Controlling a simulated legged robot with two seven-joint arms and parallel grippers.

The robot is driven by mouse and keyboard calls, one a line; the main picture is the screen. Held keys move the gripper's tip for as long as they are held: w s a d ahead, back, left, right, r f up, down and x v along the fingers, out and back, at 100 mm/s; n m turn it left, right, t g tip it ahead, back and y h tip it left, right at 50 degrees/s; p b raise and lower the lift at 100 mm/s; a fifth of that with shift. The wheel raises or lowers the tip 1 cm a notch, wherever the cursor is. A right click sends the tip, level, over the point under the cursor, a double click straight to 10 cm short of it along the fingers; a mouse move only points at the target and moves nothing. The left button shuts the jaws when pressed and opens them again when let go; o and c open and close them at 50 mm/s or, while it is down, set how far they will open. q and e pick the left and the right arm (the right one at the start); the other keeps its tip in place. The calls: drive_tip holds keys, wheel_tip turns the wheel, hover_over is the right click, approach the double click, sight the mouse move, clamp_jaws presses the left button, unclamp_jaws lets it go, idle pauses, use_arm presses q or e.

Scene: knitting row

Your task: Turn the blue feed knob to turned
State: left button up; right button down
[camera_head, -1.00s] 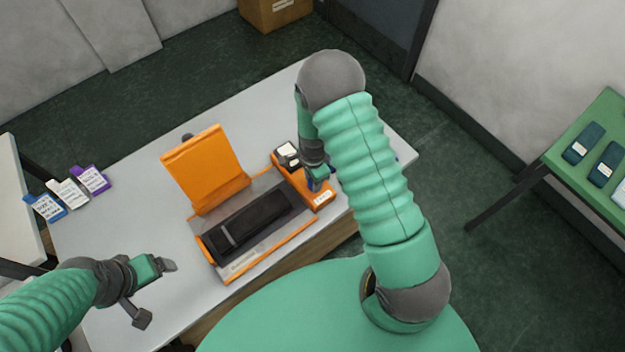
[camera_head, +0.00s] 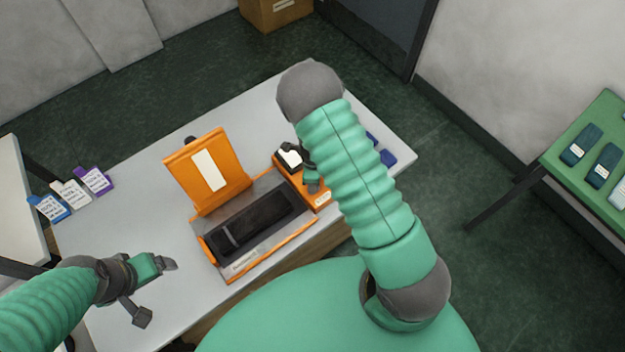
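The orange machine (camera_head: 262,262) sits on the grey table with its orange lid (camera_head: 180,178) standing up; the lid carries a white strip (camera_head: 209,170). The blue feed knob cannot be made out; my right arm and gripper cover part of the machine's right end. My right gripper (camera_head: 313,184) points down at the orange block (camera_head: 322,201) on that end, and its fingertips are too small and covered to read. My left gripper (camera_head: 155,292) is open and empty over the table's front left, apart from the machine.
Blue, white (camera_head: 71,193) and purple labelled packets stand at the table's left edge. Blue items (camera_head: 388,157) lie on the table right of my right arm. A green table (camera_head: 590,130) with dark packets is at far right. A cardboard box (camera_head: 275,12) stands behind.

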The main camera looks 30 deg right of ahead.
drive_tip(key=shift+d, duration=0.1)
idle(0.3)
drive_tip(key=c, duration=1)
unclamp_jaws()
drive_tip(key=shift+o, duration=0.2)
wheel_tip(320, 180, up, 17)
drive_tip(key=shift+f+b, duration=0.2)
drive_tip(key=shift+b, duration=0.2)
drive_tip(key=shift+d, duration=0.1)
